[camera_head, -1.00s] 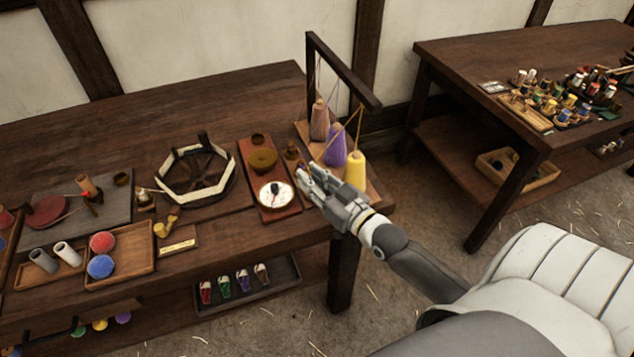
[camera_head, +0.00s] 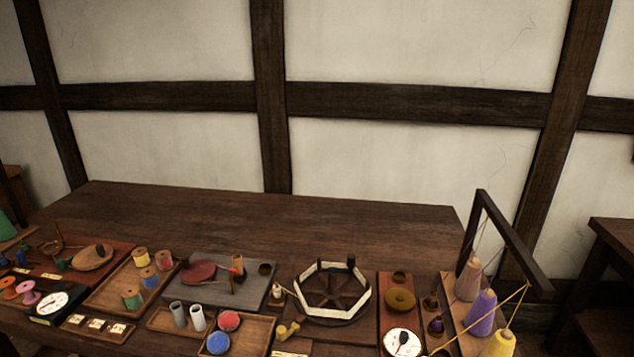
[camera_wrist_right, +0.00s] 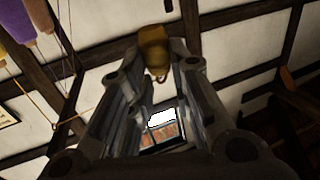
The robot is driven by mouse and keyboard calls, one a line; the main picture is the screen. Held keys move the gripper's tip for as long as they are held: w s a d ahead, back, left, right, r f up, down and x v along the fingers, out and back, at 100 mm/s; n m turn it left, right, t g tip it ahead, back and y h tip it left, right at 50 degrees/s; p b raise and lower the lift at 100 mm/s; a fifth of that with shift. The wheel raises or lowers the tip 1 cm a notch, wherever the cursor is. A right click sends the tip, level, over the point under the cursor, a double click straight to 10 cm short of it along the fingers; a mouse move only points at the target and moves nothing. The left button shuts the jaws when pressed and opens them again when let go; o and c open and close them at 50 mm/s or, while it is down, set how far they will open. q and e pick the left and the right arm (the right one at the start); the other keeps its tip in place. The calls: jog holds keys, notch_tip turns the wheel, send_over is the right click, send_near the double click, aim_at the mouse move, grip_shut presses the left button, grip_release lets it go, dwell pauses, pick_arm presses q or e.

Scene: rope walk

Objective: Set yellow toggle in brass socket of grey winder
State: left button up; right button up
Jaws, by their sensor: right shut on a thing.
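My right gripper (camera_wrist_right: 155,75) shows in the right wrist view, shut on an ochre-yellow rounded piece, which I take for the yellow toggle (camera_wrist_right: 153,47). A small loop hangs at the toggle's lower end. In the head view the grey winder (camera_head: 185,291) is a grey board at the middle left of the bench. It carries a dark red disc and an upright tan piece. A small dark cup at its right back corner, which looks like the brass socket (camera_head: 265,268), appears empty. Neither gripper is in the head view.
The hexagonal reel (camera_head: 330,293) stands right of the grey winder. A red board (camera_head: 392,318) with a dial and the cone stand (camera_head: 505,245) are farther right. A yellow thread (camera_head: 480,318) runs down left from that stand. The bench's back strip (camera_head: 250,215) is clear.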

jog(key=shift+n+y, duration=0.5)
jog(key=shift+y, duration=0.2)
jog(key=w, duration=0.1)
jog(key=w+r, duration=0.1)
jog(key=w, duration=0.1)
jog(key=w+d, duration=0.1)
jog(key=shift+w+r, duration=0.15)
jog(key=shift+w, duration=0.2)
send_over(450, 355)
jog(key=s+a, duration=0.3)
notch_tip(450, 355, down, 8)
jog(key=shift+w+r, duration=0.1)
jog(key=shift+w, duration=0.05)
jog(key=shift+w+d+f, duration=0.25)
jog(key=shift+d+f, duration=0.25)
jog(key=shift+f, duration=0.25)
jog(key=shift+w+d+f, duration=0.1)
jog(key=shift+d+f, duration=0.05)
jog(key=shift+f, duration=0.4)
jog(key=shift+w+d+f, duration=0.1)
jog(key=shift+d+f, duration=0.05)
jog(key=shift+f, duration=0.95)
